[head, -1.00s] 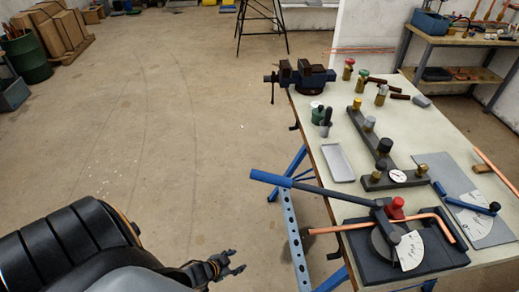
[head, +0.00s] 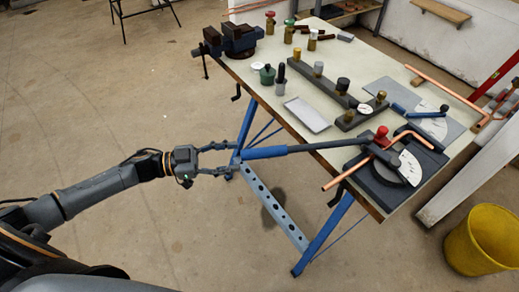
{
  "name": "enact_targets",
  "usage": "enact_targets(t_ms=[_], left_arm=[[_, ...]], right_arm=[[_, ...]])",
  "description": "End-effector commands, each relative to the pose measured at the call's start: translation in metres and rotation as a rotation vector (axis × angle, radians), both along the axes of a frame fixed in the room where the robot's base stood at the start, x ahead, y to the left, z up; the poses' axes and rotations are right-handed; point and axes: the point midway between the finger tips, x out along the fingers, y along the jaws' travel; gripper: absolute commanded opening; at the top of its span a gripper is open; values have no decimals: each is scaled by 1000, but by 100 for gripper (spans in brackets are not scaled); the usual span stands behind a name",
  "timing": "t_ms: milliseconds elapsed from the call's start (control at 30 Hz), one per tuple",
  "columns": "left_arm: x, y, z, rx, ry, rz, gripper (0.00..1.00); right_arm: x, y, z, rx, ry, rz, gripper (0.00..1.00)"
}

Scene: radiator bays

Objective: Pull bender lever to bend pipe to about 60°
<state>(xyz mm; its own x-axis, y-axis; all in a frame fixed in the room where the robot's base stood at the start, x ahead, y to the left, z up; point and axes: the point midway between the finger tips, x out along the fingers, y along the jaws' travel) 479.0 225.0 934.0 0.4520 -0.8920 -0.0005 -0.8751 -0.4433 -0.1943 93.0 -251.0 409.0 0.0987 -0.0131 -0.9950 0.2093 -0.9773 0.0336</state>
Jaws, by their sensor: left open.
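The pipe bender (head: 379,190) sits on a dark base at the table's near corner, with a red knob (head: 381,132) and a white angle dial (head: 411,167). Its lever (head: 325,145) reaches left past the table edge and ends in a blue handle (head: 264,152). A copper pipe (head: 342,176) lies in the bender; its left end sticks out over the edge and its far end is bent. My left gripper (head: 234,158) is open at the handle's tip, one finger above and one below in the picture. I cannot tell whether they touch. My right gripper is out of view.
The worktable (head: 270,75) also holds a vise (head: 238,40), a grey tray (head: 307,114), a dark bar fixture (head: 325,88) and an angle plate with a blue-handled tool (head: 425,112). A yellow bucket (head: 485,240) stands on the right.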

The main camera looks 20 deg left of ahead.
Motion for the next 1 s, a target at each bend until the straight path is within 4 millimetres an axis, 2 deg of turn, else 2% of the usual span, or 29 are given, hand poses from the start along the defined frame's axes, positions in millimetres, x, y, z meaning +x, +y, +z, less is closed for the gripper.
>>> enact_targets(t_ms=[33,200,400,600,833,867,1000], left_arm=[[6,-12,5,-5,-4,-1,50],[23,-43,4,-3,-2,1,50],[36,-68,2,-1,-1,3,50],[40,-77,0,1,-1,2,50],[41,-78,-1,2,0,3,50],[41,-78,-1,2,0,3,48],[40,-77,0,2,0,3,20]], right_arm=[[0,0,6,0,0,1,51],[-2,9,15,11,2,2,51],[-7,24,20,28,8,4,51],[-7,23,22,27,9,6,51],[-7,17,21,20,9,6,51],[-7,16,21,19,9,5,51],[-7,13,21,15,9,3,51]])
